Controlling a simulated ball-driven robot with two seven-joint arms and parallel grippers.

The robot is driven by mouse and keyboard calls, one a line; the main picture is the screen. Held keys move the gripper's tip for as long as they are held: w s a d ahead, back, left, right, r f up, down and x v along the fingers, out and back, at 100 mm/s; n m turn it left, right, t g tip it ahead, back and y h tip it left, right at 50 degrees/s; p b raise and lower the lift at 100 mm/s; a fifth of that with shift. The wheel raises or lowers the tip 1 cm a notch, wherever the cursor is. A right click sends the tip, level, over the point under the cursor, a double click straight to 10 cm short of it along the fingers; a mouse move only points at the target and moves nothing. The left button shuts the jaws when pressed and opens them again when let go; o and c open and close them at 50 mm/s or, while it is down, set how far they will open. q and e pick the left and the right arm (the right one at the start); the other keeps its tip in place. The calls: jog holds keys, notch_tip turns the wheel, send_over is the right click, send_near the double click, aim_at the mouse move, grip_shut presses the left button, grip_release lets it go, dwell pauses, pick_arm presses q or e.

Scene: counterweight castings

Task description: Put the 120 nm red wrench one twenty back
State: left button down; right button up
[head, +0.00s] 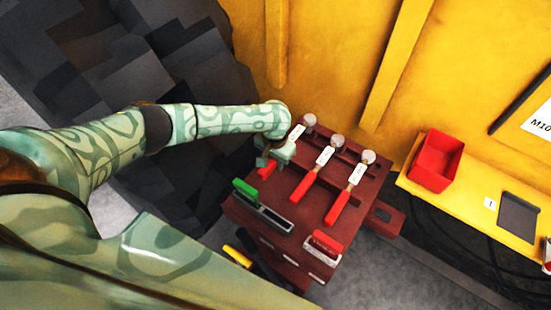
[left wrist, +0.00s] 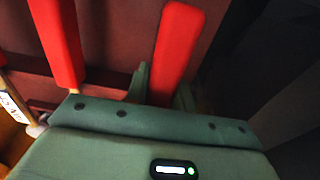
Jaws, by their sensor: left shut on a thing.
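Three red-handled wrenches with round grey heads and white tags lie side by side on a dark red stand (head: 262,228). My left gripper (head: 276,156) is shut on the red handle of the leftmost wrench (head: 267,171). In the left wrist view this handle (left wrist: 178,45) rises between the fingers (left wrist: 163,92). The middle wrench (head: 304,187) and the right wrench (head: 338,208) lie apart from the gripper; a neighbouring handle also shows in the left wrist view (left wrist: 56,42). The tags are too small to read, so I cannot tell which is the 120 nm one. My right gripper is out of view.
On the stand's front are a green-handled tool (head: 262,206) and a red-and-white item (head: 325,244). A red bin (head: 436,161) and a dark flat plate (head: 518,216) sit on a yellow ledge at right. Dark blocks stand behind my left arm; a yellow wall stands behind the stand.

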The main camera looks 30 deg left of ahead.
pick_arm(q)
jog(key=shift+w+f+b, duration=0.1)
jog(key=shift+f+b, duration=0.4)
jog(key=shift+f, duration=0.85)
dwell(0.6)
jog(key=c, duration=1.1)
grip_release()
notch_tip(320, 180, up, 23)
jog(key=p, duration=1.7)
jog(key=shift+s, duration=0.3)
